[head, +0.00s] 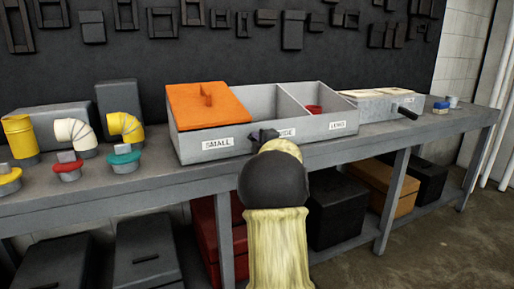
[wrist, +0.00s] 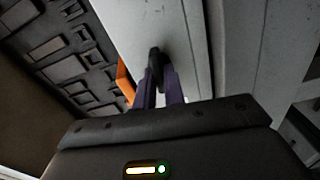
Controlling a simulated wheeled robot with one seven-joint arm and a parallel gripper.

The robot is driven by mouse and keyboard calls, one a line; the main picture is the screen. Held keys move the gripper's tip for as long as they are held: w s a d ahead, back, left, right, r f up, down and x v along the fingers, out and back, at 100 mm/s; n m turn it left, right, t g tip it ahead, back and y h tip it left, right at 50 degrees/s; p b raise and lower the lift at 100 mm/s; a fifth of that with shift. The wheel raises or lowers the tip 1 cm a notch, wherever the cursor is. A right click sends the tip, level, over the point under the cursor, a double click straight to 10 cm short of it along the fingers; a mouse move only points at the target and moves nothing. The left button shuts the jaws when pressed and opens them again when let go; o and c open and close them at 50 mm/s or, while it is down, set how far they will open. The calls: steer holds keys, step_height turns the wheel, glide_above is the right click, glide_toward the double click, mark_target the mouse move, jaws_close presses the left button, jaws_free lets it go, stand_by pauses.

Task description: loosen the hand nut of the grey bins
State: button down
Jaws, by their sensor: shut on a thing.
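The grey bins (head: 190,146) stand on the workbench as one open box with several compartments, labelled SMALL, one partly hidden label ending in "IDE", and LONG. An orange lid (head: 207,104) covers the SMALL compartment. My gripper (head: 263,136) is at the front wall of the bins, in front of the middle label. In the wrist view its purple fingers (wrist: 158,80) are shut on a black hand nut (wrist: 154,58) against the grey wall. In the head view my arm and gripper hide the nut. A red thing (head: 314,110) lies in the LONG compartment.
Yellow and white duct elbows (head: 75,134) and coloured-collared pieces (head: 122,155) stand left on the workbench (head: 400,133). A grey tray with a black handle (head: 406,112) and a small blue item (head: 441,106) are right. Bins fill the shelf below.

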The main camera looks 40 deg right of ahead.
steer(key=shift+f+n+b, duration=0.15)
steer(key=shift+n+b, duration=0.25)
steer(key=shift+n, duration=0.2)
steer(key=c, duration=1.5)
jaws_free()
steer(key=p+v, duration=0.1)
steer(key=v, duration=1.6)
steer(key=shift+s, duration=0.25)
